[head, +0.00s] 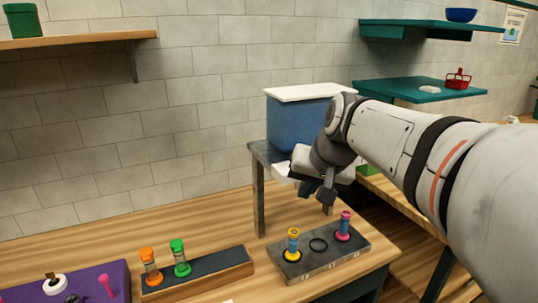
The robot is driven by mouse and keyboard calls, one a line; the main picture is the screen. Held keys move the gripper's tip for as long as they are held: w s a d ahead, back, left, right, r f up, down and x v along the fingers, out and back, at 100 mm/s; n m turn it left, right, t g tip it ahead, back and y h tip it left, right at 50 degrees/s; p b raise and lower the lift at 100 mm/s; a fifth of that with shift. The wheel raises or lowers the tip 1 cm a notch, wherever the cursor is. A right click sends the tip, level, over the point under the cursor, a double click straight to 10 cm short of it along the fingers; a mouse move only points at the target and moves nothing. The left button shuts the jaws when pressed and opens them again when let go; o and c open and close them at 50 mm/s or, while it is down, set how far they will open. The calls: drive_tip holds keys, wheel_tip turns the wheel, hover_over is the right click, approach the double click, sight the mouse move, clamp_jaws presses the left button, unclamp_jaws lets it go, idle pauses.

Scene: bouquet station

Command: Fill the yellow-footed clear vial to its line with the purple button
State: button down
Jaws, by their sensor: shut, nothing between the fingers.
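The yellow-footed vial (293,244) stands upright in the left slot of a grey rack (327,258) on the wooden table. Its body looks bluish; its fill line and any liquid level are too small to tell. My gripper (318,192) is shut and empty, pointing down above the rack's back edge, in front of the blue tank (292,122) with a white lid. I cannot make out a purple button; my arm covers part of the area beside the tank.
A pink-footed vial (343,226) stands in the rack's right slot; the middle ring (318,244) is empty. A wooden block (199,276) holds orange (150,267) and green (180,258) vials. A grey stand (259,200) is under the tank.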

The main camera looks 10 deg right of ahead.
drive_tip(key=w+d+r+m+t+y, duration=0.1)
drive_tip(key=w+r+t, duration=0.1)
drive_tip(key=w+r, duration=1)
drive_tip(key=shift+r+m+t+y+p, duration=0.3)
drive_tip(key=shift+r+m+t+p, duration=0.1)
drive_tip(key=shift+r, duration=0.25)
wheel_tip(320, 180, down, 9)
drive_tip(key=b, duration=0.7)
idle(0.8)
drive_tip(key=shift+f+b, duration=0.35)
drive_tip(key=shift+b, duration=0.1)
